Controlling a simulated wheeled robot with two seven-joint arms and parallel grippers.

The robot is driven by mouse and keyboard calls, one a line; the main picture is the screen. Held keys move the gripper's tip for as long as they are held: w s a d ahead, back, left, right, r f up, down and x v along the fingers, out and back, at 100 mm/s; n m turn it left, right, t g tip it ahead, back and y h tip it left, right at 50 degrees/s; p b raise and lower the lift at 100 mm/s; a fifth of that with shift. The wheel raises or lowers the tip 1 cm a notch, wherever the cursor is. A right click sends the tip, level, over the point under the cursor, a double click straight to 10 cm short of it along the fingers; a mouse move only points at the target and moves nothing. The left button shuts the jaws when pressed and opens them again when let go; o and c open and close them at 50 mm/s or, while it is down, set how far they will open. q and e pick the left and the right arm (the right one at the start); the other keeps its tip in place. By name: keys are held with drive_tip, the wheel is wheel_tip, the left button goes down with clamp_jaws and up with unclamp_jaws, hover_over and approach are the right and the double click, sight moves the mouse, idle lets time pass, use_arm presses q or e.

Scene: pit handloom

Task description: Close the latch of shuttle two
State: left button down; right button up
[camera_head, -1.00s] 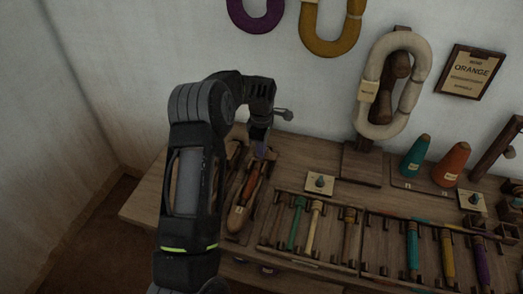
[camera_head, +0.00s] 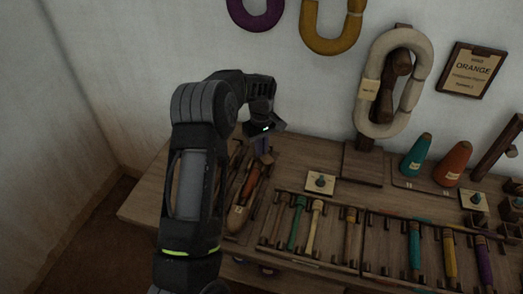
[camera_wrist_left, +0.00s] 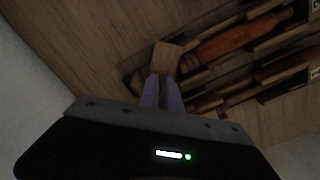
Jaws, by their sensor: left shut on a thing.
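A boat-shaped wooden shuttle (camera_head: 237,217) lies at the left end of the bench with an orange pirn (camera_head: 250,184) in its slot. The pirn also shows in the wrist view (camera_wrist_left: 238,40). A small wooden block, looking like the latch (camera_wrist_left: 167,58), stands at the shuttle's far end; it shows in the head view too (camera_head: 266,159). My left gripper (camera_head: 262,147) is above that end, its purple fingers (camera_wrist_left: 162,92) nearly together with their tips at the block. The fingers partly hide the block's base. I cannot read the shuttle's number. My right gripper is not in view.
Another shuttle, partly hidden by my left arm, lies beside this one. A rack (camera_head: 283,250) with several coloured pirns stands to the right.

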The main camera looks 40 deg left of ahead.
use_arm(q)
drive_tip(key=m, duration=0.4)
drive_tip(key=shift+m, duration=0.4)
drive_tip(key=m, duration=0.5)
drive_tip(key=c, duration=1.8)
unclamp_jaws()
drive_tip(key=shift+r, duration=0.15)
wheel_tip(320, 180, up, 8)
drive_tip(key=shift+f, duration=0.15)
